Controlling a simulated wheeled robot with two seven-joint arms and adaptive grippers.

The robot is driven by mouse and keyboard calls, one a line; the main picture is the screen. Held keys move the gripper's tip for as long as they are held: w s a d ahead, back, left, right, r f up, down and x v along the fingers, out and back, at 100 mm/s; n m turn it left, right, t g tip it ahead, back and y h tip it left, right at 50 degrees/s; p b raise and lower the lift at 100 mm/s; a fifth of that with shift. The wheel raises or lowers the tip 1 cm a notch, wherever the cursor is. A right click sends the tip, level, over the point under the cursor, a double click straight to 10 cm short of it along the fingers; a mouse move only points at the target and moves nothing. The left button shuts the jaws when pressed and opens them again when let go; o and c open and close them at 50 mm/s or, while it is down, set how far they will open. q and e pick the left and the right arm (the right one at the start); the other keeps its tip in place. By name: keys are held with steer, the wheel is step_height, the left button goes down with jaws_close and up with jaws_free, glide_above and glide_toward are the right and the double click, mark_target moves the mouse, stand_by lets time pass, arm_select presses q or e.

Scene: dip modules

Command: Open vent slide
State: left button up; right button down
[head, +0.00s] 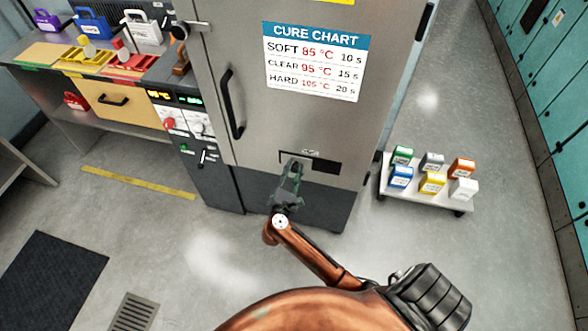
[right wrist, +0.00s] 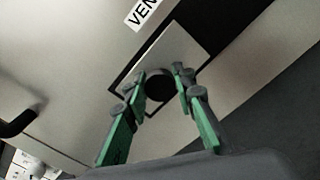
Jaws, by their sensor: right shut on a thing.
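The vent slide is a light grey plate (right wrist: 182,48) with a round dark knob (right wrist: 159,86), set in a dark slot low on the steel cabinet door. A dark opening (head: 325,166) shows to the right of the plate in the head view. My right gripper (head: 293,166) reaches up to the slide from below. In the right wrist view its green-sided fingers (right wrist: 158,78) are closed on the knob from both sides. In the head view the gripper hides the knob and part of the plate. My left gripper is not in view.
The steel cabinet (head: 230,60) carries a cure chart (head: 314,62) and a black door handle (head: 231,104). A control panel (head: 188,124) and a workbench (head: 45,58) stand at left. A low cart (head: 425,190) with several coloured containers stands at right. Open floor lies in front.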

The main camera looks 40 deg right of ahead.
steer(key=s+d+p, duration=0.1)
steer(key=s+d, duration=0.2)
steer(key=s+d+p, duration=0.1)
steer(key=s+d, duration=0.2)
steer(key=s, duration=0.1)
steer(key=shift+s+d, duration=0.25)
steer(key=shift+s, duration=0.05)
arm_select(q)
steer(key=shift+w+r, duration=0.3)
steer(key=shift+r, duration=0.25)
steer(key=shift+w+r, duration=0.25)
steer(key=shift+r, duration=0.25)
arm_select(e)
steer(key=shift+s+d, duration=0.15)
steer(key=shift+s, duration=0.05)
steer(key=shift+f, duration=0.1)
steer(key=c, duration=1.6)
jaws_free()
steer(key=shift+d, duration=0.1)
steer(key=v, duration=0.7)
steer(key=shift+s+a, duration=0.2)
